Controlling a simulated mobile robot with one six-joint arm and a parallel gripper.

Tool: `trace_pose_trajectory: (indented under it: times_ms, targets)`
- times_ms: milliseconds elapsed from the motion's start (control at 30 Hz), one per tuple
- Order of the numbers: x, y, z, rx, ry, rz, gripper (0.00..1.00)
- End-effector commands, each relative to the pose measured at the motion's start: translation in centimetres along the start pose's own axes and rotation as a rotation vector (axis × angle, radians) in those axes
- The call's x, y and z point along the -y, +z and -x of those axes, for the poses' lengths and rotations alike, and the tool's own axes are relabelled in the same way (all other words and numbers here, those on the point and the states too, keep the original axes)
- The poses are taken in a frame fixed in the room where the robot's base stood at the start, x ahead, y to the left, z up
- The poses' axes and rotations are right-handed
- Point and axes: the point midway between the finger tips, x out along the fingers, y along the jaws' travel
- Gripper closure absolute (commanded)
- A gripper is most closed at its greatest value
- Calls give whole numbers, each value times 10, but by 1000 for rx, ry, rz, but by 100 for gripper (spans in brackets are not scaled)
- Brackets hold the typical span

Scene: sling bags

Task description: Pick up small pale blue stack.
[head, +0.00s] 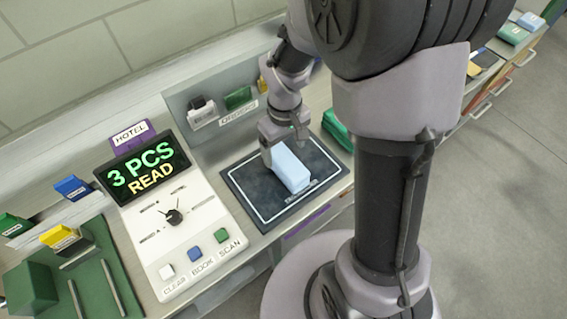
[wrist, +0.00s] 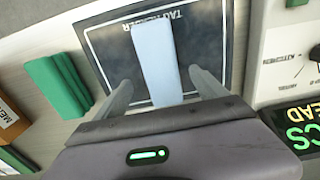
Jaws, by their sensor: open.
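The pale blue stack (head: 290,168) is a small block lying on a dark mat (head: 247,188) with a white outline. In the wrist view the stack (wrist: 155,62) shows as a long pale bar between my fingers, running down toward my gripper body. My gripper (head: 268,153) is at the stack's far left end in the head view. In the wrist view my gripper (wrist: 162,90) is open, one finger on each side of the stack, with a gap visible on both sides. The near end of the stack is hidden behind my gripper body.
A console (head: 175,215) with a lit screen (head: 143,169) reading "3 PCS READ" stands left of the mat. Green stacks (wrist: 58,85) lie beside the mat. A green tray (head: 100,262) is at the lower left. A grey panel (head: 190,98) stands behind the mat.

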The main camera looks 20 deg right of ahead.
Motion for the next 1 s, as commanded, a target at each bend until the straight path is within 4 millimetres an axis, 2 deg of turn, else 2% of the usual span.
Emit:
trace_pose_trajectory:
  times_ms: [267, 533, 567, 900, 933, 1000]
  targets:
    - [5, 9, -50, 2, -1, -1, 18]
    - [5, 8, -54, -1, 0, -2, 18]
    - [5, 8, -54, -1, 0, -2, 22]
    - [5, 8, -53, -1, 0, -2, 89]
    - [5, 8, -53, -1, 0, -2, 92]
    - [5, 8, -53, -1, 0, -2, 92]
